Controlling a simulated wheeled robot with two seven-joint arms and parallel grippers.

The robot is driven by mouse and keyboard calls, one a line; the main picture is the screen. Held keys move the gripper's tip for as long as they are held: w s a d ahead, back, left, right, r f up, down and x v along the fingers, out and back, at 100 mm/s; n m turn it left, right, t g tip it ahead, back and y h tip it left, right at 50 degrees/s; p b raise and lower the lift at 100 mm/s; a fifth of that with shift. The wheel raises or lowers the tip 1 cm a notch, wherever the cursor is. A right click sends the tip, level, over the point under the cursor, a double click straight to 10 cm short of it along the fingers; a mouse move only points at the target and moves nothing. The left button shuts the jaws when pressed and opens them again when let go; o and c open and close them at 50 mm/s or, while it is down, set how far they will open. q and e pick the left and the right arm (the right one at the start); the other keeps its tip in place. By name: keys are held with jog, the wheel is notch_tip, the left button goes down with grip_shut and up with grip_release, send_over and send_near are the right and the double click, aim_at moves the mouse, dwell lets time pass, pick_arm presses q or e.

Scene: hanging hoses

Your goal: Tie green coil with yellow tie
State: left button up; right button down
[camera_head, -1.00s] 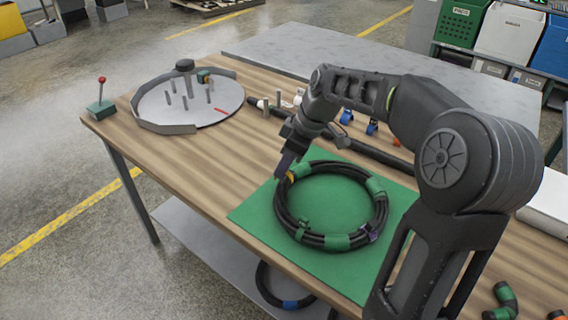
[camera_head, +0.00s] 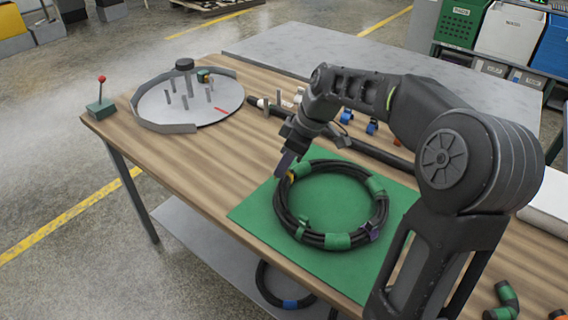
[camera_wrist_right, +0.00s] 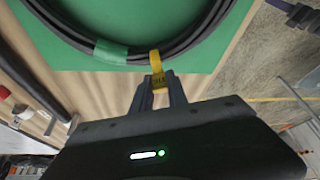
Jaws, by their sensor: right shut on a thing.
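A black hose coil with green bands (camera_head: 336,241) lies flat on the green mat (camera_head: 252,216) on the table. My right gripper (camera_head: 282,176) is at the coil's far left edge in the head view. In the right wrist view my right gripper (camera_wrist_right: 160,88) is shut on a yellow tie (camera_wrist_right: 156,64). The tie reaches over the coil (camera_wrist_right: 182,48) beside a green band (camera_wrist_right: 112,52). I cannot tell whether the tie passes fully around the hose. A purple piece (camera_head: 371,231) is at the coil's lower right. My left gripper is not in view.
A round grey plate with pegs (camera_head: 200,110) stands at the table's far left, near a red-knobbed lever (camera_head: 101,98). A dark rod (camera_head: 375,153) lies behind the mat. Green hose pieces (camera_head: 506,300) lie at front right. The wood between plate and mat is clear.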

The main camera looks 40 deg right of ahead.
jog(key=shift+f, duration=0.2)
dwell(0.4)
jog(key=shift+f+b, duration=0.9)
jog(key=shift+b, duration=0.05)
jog(key=shift+f+b, duration=0.35)
jog(key=shift+f, duration=0.05)
